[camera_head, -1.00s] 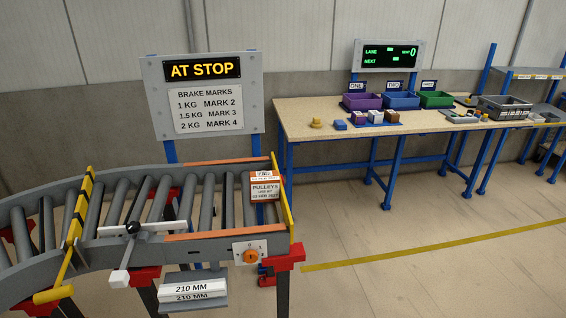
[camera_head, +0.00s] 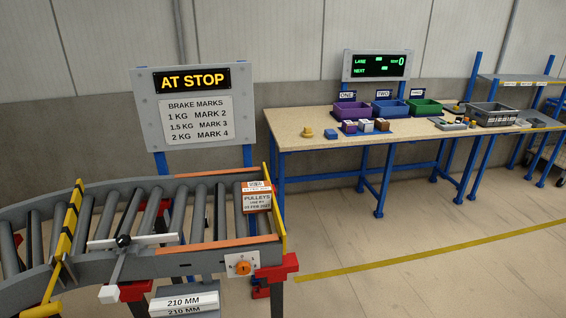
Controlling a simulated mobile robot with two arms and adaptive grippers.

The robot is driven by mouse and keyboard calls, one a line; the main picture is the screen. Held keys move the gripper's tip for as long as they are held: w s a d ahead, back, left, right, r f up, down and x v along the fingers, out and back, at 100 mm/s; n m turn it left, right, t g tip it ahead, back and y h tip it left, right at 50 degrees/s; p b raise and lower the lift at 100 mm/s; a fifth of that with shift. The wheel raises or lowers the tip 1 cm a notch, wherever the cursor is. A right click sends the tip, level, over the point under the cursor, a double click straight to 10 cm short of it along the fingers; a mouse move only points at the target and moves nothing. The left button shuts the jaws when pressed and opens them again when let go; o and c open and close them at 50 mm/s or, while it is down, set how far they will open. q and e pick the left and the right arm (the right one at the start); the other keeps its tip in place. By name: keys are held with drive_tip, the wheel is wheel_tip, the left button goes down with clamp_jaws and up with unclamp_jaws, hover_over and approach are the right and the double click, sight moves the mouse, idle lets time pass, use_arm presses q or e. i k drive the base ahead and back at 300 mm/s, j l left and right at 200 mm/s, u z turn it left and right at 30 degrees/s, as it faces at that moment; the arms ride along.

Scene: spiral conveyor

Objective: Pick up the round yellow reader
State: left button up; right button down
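A small yellow object (camera_head: 307,132), which looks like the round yellow reader, stands near the left end of the wooden-topped workbench (camera_head: 290,142). It is too small to make out in detail. A small blue block (camera_head: 331,134) lies just to its right. Neither of my grippers shows in the head view.
A roller conveyor (camera_head: 205,262) with a pulleys box (camera_head: 256,197) at its end stands front left, beside an AT STOP sign (camera_head: 192,79). Purple (camera_head: 352,111), blue (camera_head: 391,107) and green (camera_head: 425,106) bins sit on the bench. Open floor (camera_head: 400,260) lies front right.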

sight(308, 133)
drive_tip(key=i+l, duration=0.25)
drive_tip(key=i, duration=0.25)
drive_tip(key=i+l, duration=0.3)
drive_tip(key=i, duration=0.15)
drive_tip(key=i+l, duration=0.25)
drive_tip(key=i, duration=0.25)
drive_tip(key=i+l, duration=0.3)
drive_tip(key=i, duration=0.2)
drive_tip(key=j+u, duration=0.05)
